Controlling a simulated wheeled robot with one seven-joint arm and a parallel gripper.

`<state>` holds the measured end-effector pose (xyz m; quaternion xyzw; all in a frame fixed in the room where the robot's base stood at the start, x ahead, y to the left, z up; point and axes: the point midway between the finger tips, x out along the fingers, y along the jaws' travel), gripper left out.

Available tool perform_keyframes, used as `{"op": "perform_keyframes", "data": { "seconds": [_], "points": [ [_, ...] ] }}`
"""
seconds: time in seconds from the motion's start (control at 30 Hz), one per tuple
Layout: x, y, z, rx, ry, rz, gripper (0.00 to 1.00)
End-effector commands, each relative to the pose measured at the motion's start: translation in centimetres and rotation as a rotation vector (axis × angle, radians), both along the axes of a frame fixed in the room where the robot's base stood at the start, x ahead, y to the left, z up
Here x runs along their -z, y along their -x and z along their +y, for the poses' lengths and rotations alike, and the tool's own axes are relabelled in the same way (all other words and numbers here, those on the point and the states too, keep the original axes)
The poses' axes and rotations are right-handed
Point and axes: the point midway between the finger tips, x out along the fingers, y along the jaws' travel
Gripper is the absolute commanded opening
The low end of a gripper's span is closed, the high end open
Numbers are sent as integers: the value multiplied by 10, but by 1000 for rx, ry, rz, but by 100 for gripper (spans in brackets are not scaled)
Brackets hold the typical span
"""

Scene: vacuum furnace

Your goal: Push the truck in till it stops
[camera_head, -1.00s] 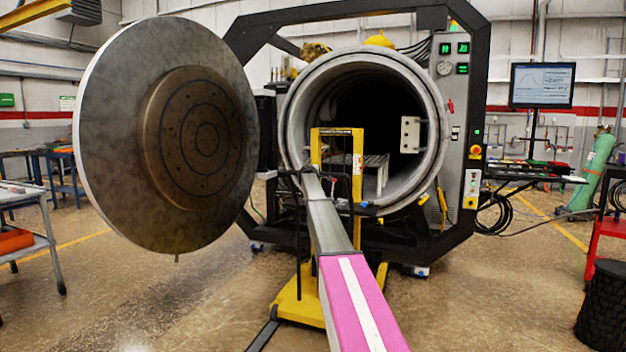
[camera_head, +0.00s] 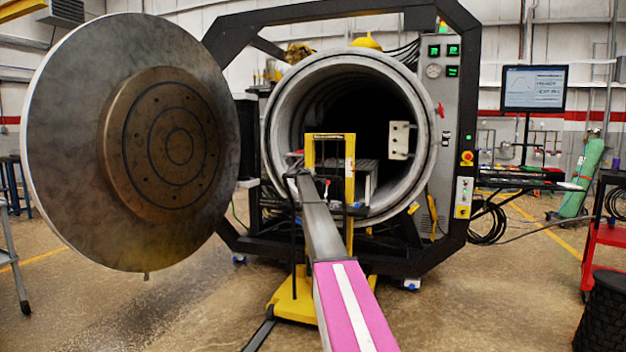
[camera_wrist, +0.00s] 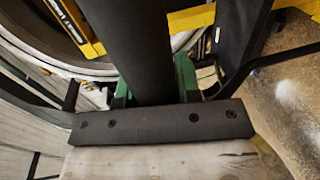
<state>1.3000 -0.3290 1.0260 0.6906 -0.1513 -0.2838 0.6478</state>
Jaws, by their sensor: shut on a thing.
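The yellow truck (camera_head: 347,165) stands upright right in front of the round furnace mouth, its yellow base (camera_head: 292,303) on the floor. A grey slatted rack (camera_head: 369,182) shows past its mast, at the mouth of the chamber. My gripper (camera_head: 300,173) is at the near side of the truck, by its black handle bars. In the wrist view, the green fingers of my gripper (camera_wrist: 154,84) are shut on a dark round bar (camera_wrist: 138,40) of the truck. My arm hides part of the truck, and the contact between truck and furnace cannot be seen.
The furnace (camera_head: 432,150) has a black frame and a dark chamber. Its round door (camera_head: 70,150) hangs open at the left. A control panel (camera_head: 452,110) is at the right, with a monitor (camera_head: 534,88) beyond. A red cart (camera_head: 606,238) stands far right.

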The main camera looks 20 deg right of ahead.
Motion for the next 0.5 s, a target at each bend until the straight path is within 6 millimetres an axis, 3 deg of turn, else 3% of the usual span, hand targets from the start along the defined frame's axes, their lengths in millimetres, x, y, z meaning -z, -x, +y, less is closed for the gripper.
{"op": "perform_keyframes", "data": {
  "seconds": [0.37, 0.4, 0.43, 0.5],
  "points": [
    [-2, -4, 0, -3, 1, -3, 0],
    [-2, -5, 0, -4, 1, -3, 45],
    [-2, -5, 0, -3, 1, -3, 54],
    [-2, -5, -1, -3, 1, -2, 57]
  ]
}}
